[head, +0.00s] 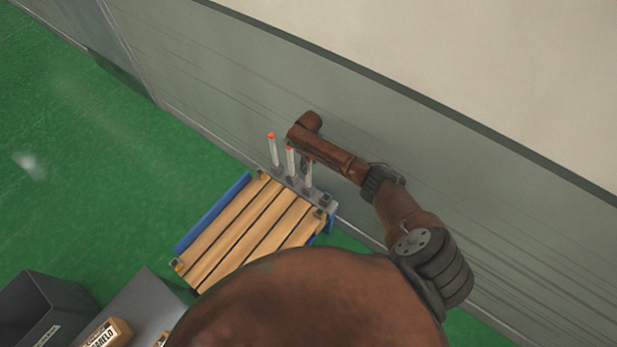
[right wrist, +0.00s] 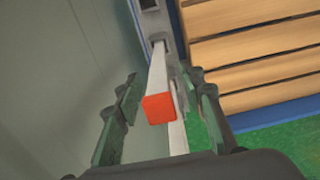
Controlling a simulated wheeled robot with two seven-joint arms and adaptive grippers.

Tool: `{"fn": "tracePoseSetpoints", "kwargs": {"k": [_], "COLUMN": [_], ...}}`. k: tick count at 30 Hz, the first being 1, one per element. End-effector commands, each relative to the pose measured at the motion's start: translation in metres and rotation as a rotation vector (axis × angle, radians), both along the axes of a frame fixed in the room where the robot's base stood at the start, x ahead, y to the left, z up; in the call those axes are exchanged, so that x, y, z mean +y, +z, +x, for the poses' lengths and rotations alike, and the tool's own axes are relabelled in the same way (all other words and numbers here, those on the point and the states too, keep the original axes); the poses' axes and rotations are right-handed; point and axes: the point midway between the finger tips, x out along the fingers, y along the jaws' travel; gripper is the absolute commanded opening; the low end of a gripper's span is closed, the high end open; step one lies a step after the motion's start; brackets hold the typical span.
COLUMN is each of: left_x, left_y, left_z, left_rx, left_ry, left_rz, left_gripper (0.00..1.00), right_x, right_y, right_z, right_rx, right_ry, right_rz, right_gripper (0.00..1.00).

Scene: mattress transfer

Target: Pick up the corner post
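Slim grey corner posts with orange-red tops stand upright at the far end of a slatted wooden rack: one at the left (head: 273,150), one in the middle (head: 291,163), one at the right (head: 309,176). In the head view my right gripper (head: 305,163) is by the middle and right posts, mostly hidden under its arm. In the right wrist view my right gripper (right wrist: 158,120) is open, with a finger on either side of a post with an orange-red end (right wrist: 158,106). A gap shows on both sides of it. My left gripper is out of view.
The rack (head: 245,240) has wooden slats and blue sides, and stands near a grey-green wall (head: 240,85). A dark bin (head: 40,315) and a grey surface (head: 135,300) with a labelled box (head: 105,334) lie at lower left. Green floor is clear at left.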

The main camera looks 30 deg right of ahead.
Motion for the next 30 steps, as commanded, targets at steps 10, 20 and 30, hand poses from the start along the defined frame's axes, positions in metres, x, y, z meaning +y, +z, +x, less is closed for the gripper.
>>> {"fn": "tracePoseSetpoints", "kwargs": {"k": [10, 20, 30], "left_x": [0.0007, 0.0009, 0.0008], "left_y": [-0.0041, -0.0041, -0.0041], "left_z": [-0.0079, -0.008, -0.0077], "left_rx": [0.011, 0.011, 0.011], "left_ry": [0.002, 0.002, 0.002], "left_rz": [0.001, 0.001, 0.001], "left_gripper": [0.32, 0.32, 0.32], "right_x": [0.0004, 0.0006, 0.0006], "right_y": [-0.0139, -0.0139, -0.0139], "right_z": [0.0013, 0.0012, 0.0012], "right_rx": [-0.001, -0.001, -0.001], "right_ry": [0.001, 0.001, 0.001], "right_rz": [-0.001, -0.001, -0.001], "right_gripper": [0.36, 0.16, 0.0]}}
